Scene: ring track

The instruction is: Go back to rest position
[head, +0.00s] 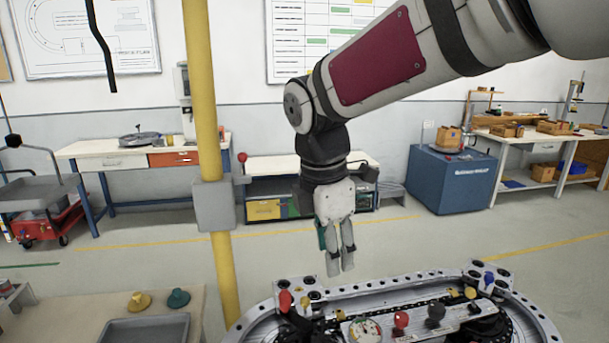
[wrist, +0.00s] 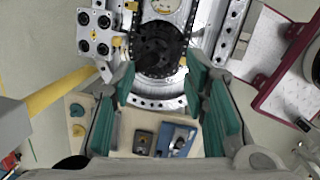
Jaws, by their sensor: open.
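My gripper (head: 341,268) hangs from my arm in the middle of the head view, pointing down. It is above and behind the far rim of the ring track (head: 380,291) as seen there. In the wrist view my gripper (wrist: 163,112) has its green-padded fingers spread wide apart, with nothing between them. The end of the ring track (wrist: 160,88) with a dark round sprocket (wrist: 158,45) shows below the fingers. Several red, black, yellow and blue knobs stand on the track, such as a red knob (head: 285,300).
A yellow post (head: 205,130) stands left of my arm. A wooden side table (head: 70,318) with a grey tray (head: 145,329) and yellow and green knobbed pieces is at the lower left. Workbenches and a blue cabinet (head: 450,180) line the back wall. Open floor lies between.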

